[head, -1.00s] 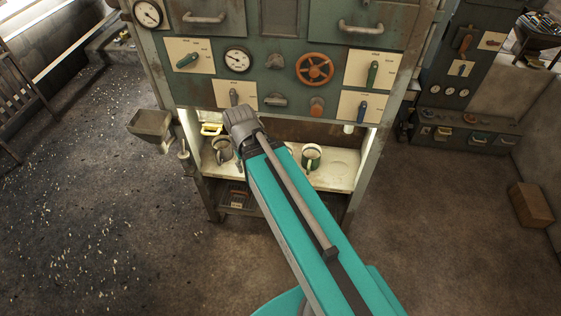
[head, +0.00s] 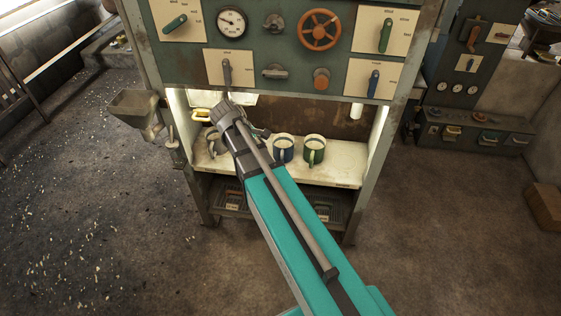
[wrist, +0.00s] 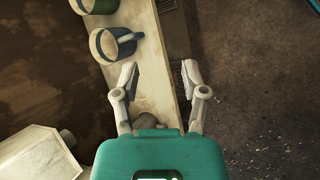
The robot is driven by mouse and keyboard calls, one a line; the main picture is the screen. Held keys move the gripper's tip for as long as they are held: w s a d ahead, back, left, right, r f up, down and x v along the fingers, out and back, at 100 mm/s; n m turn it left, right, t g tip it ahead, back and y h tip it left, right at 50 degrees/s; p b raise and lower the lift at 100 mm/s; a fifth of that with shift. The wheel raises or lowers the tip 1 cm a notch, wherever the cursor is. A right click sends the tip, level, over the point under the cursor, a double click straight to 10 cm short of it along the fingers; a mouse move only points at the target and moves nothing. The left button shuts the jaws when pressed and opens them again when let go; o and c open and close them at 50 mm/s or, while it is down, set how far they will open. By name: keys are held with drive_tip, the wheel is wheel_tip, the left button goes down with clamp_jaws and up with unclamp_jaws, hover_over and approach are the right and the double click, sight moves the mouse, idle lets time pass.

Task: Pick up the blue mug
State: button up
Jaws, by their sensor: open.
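The blue mug (head: 284,149) stands upright on the pale shelf (head: 345,172) of the machine cabinet, between a green mug (head: 314,150) and a grey mug (head: 213,146). In the wrist view the blue mug (wrist: 108,46) is ahead and left of my gripper (wrist: 159,74), its handle pointing right toward the fingers' side. The green mug (wrist: 98,5) is cut off at the top edge. My gripper is open, with nothing between its fingertips and apart from the blue mug. A grey rounded thing (wrist: 150,119) lies beneath the gripper, partly hidden.
Cabinet posts bound the opening left and right. A metal hopper (head: 134,108) sticks out at the left. A light-coloured block (wrist: 40,155) is at the wrist view's lower left. The floor around is open.

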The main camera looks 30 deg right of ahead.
drive_tip(key=w+d+f+n+h+b, duration=0.2)
drive_tip(key=w+f+b, duration=0.4)
drive_tip(key=b, duration=0.4)
drive_tip(key=w+d+f+n+h+b, duration=0.2)
drive_tip(key=w+f+n+h+b, duration=0.3)
drive_tip(key=b, duration=0.6)
drive_tip(key=shift+w+d+f+n, duration=0.3)
drive_tip(key=shift+w+f+n, duration=0.6)
drive_tip(key=shift+w+f, duration=0.5)
drive_tip(key=shift+r, duration=0.1)
drive_tip(key=b, duration=0.3)
approach(291, 147)
drive_tip(key=shift+w+d+f, duration=0.2)
drive_tip(key=shift+d+f, duration=0.3)
drive_tip(key=shift+d, duration=0.3)
drive_tip(key=shift+w+d+f, duration=0.25)
drive_tip(key=shift+d+f, duration=0.3)
drive_tip(key=shift+d, duration=0.2)
drive_tip(key=shift+d+f, duration=0.1)
drive_tip(key=shift+b+x, duration=1.1)
drive_tip(key=shift+x, duration=1.4)
drive_tip(key=shift+s, duration=0.15)
clamp_jaws()
